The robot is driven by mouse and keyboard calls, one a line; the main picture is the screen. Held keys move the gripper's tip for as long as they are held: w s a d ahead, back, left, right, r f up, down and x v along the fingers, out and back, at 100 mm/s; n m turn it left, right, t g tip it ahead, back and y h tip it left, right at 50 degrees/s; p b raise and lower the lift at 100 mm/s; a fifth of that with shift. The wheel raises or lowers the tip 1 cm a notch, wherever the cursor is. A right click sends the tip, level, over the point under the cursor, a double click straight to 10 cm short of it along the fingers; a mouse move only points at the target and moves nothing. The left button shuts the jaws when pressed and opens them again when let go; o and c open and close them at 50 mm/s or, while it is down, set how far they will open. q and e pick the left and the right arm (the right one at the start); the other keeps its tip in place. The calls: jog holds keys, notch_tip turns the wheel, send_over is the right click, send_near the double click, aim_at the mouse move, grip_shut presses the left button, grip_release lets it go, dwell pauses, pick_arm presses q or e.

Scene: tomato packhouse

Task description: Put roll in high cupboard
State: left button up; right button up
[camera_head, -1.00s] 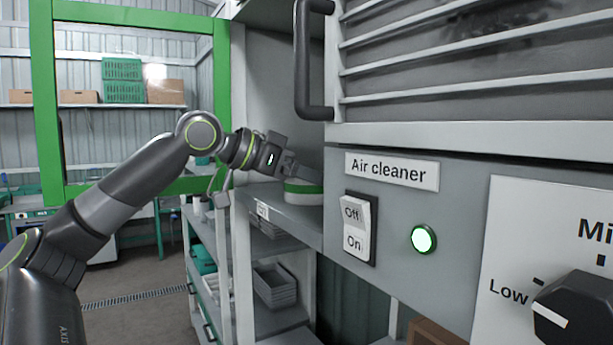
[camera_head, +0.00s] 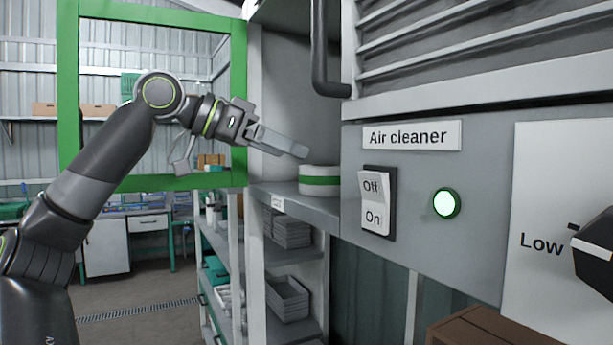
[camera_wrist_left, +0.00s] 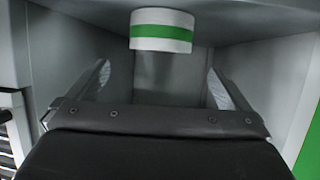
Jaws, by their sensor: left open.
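The white roll with a green band (camera_head: 320,180) stands on the shelf of the open high cupboard (camera_head: 290,203), beside the air cleaner panel. The roll also shows at the top middle of the left wrist view (camera_wrist_left: 162,30). My left gripper (camera_head: 303,152) is open and empty. In the head view its fingers are just above and left of the roll, apart from it as far as I can tell. In the left wrist view the roll is beyond the two spread fingers (camera_wrist_left: 160,85). My right gripper is not in view.
The green-framed cupboard door (camera_head: 70,100) stands open on the left, behind my left arm. The air cleaner (camera_head: 470,170) with its dark handle (camera_head: 320,50) and switch (camera_head: 375,202) fills the right. Grey trays (camera_head: 288,298) sit on shelves below. A brown box (camera_head: 480,328) is at the bottom right.

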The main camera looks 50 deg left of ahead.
pick_arm(q)
jog(key=v, duration=0.3)
jog(key=shift+s+a+r, duration=0.1)
jog(key=shift+s+r, duration=0.1)
jog(key=shift+s, duration=0.05)
dwell(0.5)
